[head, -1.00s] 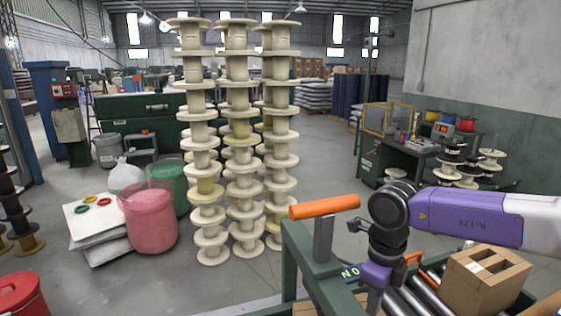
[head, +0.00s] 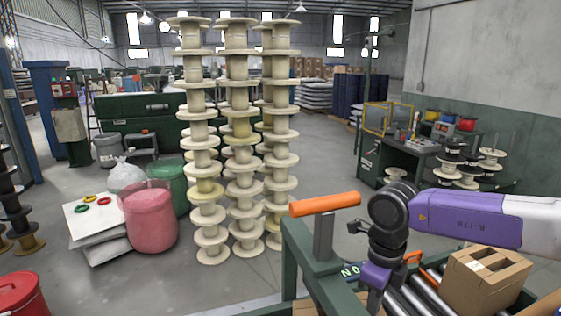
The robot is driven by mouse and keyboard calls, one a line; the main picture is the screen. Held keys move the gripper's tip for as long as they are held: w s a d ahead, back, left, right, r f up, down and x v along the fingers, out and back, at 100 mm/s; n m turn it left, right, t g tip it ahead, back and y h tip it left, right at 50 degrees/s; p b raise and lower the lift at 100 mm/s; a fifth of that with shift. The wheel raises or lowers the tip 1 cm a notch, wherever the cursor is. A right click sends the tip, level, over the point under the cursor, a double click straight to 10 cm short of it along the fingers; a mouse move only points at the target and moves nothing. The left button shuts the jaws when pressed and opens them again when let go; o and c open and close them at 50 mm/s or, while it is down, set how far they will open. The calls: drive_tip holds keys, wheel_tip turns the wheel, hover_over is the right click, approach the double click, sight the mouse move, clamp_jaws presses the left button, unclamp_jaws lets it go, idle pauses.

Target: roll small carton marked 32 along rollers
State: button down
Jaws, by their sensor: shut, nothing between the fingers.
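A small brown carton (head: 487,281) sits on the grey rollers (head: 424,292) at the bottom right. A pale label is on its top; I cannot read a 32 on it. My gripper (head: 374,297) points down to the left of the carton, apart from it, beside the green frame. Its fingers are shut with nothing visible between them; the tips are hard to make out at the lower edge of the view.
A green frame with an orange-topped grey post (head: 324,205) stands just left of my arm. Tall stacks of cream spools (head: 240,140) rise behind it. A green desk (head: 400,155) stands farther back at right. Open floor lies between.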

drive_tip(key=shift+f, duration=0.4)
drive_tip(key=w+d+b, duration=0.2)
drive_tip(key=w+d, duration=0.2)
drive_tip(key=d, duration=0.8)
drive_tip(key=w+d+b, duration=0.3)
drive_tip(key=w+d, duration=0.1)
drive_tip(key=d, duration=0.9)
drive_tip(key=shift+b, duration=0.3)
idle(1.5)
drive_tip(key=shift+w+f, duration=0.1)
idle(0.4)
wheel_tip(320, 180, up, 8)
drive_tip(key=p, duration=0.7)
